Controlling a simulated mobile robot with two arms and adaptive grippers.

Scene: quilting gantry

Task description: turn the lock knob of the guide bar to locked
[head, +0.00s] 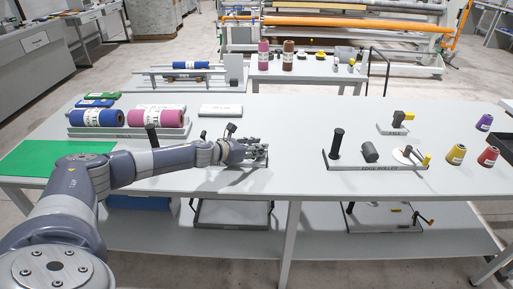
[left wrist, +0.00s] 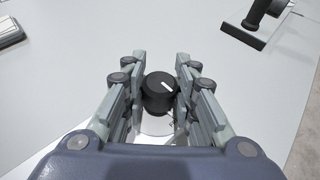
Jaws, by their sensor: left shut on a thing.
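In the left wrist view a round black lock knob (left wrist: 158,95) with a white pointer line sits between my fingers. The pointer slants to the upper left from its lower right end. A pale plate (left wrist: 157,126) with a partly hidden mark shows below the knob. My left gripper (left wrist: 161,72) is shut on the knob, one finger on each side. In the head view my left gripper (head: 261,154) is low over the middle of the white table, and its fingers hide the knob. The guide bar cannot be made out clearly. My right gripper is not in view.
The edge roller board (head: 375,165) with a black post lies to the right on the table (head: 290,180). Blue and pink rolls on a tray (head: 130,131) and a green mat (head: 50,158) lie to the left. Several cones stand at the far right.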

